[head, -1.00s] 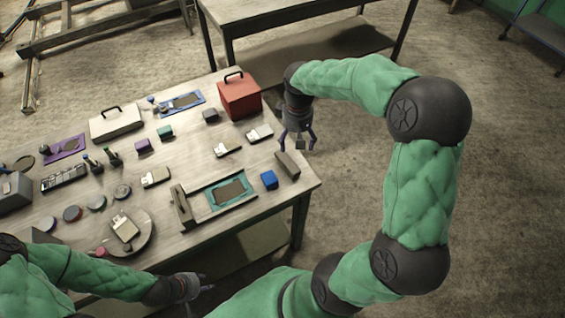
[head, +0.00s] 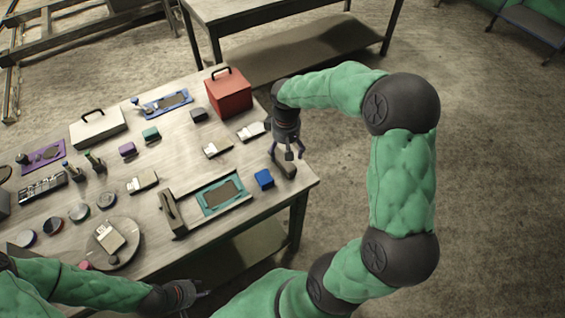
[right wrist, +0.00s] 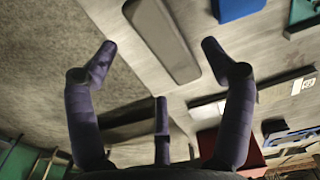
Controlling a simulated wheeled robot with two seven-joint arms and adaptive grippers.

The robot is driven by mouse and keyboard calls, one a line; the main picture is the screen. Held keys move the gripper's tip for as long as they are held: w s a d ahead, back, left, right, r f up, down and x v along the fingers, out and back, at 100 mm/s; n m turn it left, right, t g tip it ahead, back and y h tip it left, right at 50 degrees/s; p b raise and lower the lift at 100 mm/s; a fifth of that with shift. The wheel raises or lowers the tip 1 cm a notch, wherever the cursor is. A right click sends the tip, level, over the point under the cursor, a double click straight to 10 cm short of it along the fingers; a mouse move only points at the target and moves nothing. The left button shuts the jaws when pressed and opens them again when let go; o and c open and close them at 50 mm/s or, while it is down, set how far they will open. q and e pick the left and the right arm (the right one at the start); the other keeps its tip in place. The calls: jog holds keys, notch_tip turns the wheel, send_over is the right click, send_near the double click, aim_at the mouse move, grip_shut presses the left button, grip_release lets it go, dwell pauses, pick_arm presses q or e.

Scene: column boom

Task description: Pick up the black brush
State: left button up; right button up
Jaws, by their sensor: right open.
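A long dark grey-brown block with rounded ends, which may be the black brush (head: 284,169), lies near the right edge of the table (head: 235,232). I cannot make out bristles on it. My right gripper (head: 288,154) is open above it and partly hides it in the head view. In the right wrist view the block (right wrist: 162,42) shows beyond and between the spread fingers of the right gripper (right wrist: 158,60), with nothing held. My left gripper (head: 199,291) is low at the table's front edge; its fingers look apart and empty.
A blue block (head: 264,179) and a teal tray (head: 220,196) lie left of the grey-brown block. A red toolbox (head: 229,93) stands at the back corner. The floor right of the table is clear.

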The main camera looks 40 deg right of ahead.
notch_tip(320, 180, down, 5)
jog(key=shift+w+a+r+b, duration=0.1)
jog(key=shift+r+b, duration=0.05)
jog(key=shift+b, duration=0.6)
jog(key=c, duration=1.3)
jog(key=shift+r, duration=0.15)
jog(key=shift+c, duration=0.2)
jog(key=shift+r, duration=0.55)
notch_tip(320, 180, up, 2)
jog(key=shift+r+p, duration=0.15)
jog(key=shift+p, duration=0.45)
jog(key=s+a+r+p, duration=0.3)
jog(key=s+a+r, duration=0.5)
jog(key=a, duration=0.3)
jog(key=shift+s+a+r+p, duration=0.15)
jog(key=shift+s+r+p, duration=0.2)
jog(key=shift+r, duration=0.35)
jog(key=shift+w, duration=0.1)
